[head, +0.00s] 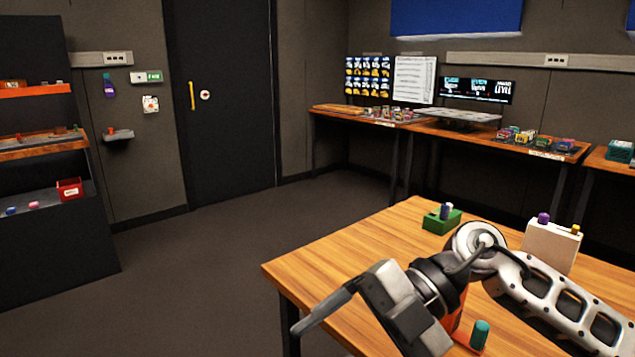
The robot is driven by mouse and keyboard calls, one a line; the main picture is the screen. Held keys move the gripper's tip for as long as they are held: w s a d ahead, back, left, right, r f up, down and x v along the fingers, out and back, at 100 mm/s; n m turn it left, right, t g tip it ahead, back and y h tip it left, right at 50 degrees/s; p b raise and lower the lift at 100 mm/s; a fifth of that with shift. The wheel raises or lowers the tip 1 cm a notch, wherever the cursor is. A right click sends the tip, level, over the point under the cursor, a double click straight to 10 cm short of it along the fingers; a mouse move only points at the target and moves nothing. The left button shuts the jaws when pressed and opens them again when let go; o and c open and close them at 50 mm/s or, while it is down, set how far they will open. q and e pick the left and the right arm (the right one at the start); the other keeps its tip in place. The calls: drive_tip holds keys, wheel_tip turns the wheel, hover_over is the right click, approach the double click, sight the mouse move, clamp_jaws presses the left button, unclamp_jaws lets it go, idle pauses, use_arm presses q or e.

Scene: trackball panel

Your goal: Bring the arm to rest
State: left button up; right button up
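My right arm comes in from the right edge over the near wooden table. Its grey wrist and dark gripper (325,311) point to the lower left, above the table's left edge. The fingers are seen from the side and overlap, so I cannot tell whether they are open or shut. No held object shows at the fingertips. My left gripper is not in view.
On the wooden table (340,255) stand a green block with pegs (441,221), a white box with knobs (552,245) and a teal cylinder (480,335). An orange object (461,312) is partly hidden behind my wrist. The floor (210,270) to the left is clear.

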drive_tip(key=a+r+m+t+y+p, duration=0.1)
drive_tip(key=a+r+m+t+y, duration=0.35)
drive_tip(key=y, duration=0.65)
drive_tip(key=w+d+f+m+t+h+p, duration=0.1)
drive_tip(key=w+d+f+m+t+h, duration=0.25)
drive_tip(key=m+t, duration=0.55)
drive_tip(key=w+d+f+m+t+h, duration=0.25)
drive_tip(key=d+m+t+h, duration=0.2)
drive_tip(key=m+t, duration=0.5)
drive_tip(key=s+d+f+m+g+h, duration=0.1)
drive_tip(key=d+f+m+h, duration=0.1)
drive_tip(key=f+m+h, duration=0.3)
drive_tip(key=s+d+f+m+h, duration=0.1)
drive_tip(key=s+d+f+h, duration=0.15)
drive_tip(key=f, duration=0.35)
drive_tip(key=s+d+f+m+g+h, duration=0.1)
drive_tip(key=s+f+g+h, duration=0.1)
drive_tip(key=f, duration=0.4)
drive_tip(key=s+d+f+g+h+p, duration=0.1)
drive_tip(key=s+d+f+g, duration=0.1)
drive_tip(key=s+f+g, duration=0.2)
drive_tip(key=s+f, duration=0.2)
drive_tip(key=s, duration=0.1)
drive_tip(key=shift+m+h, duration=0.35)
drive_tip(key=shift+m, duration=0.05)
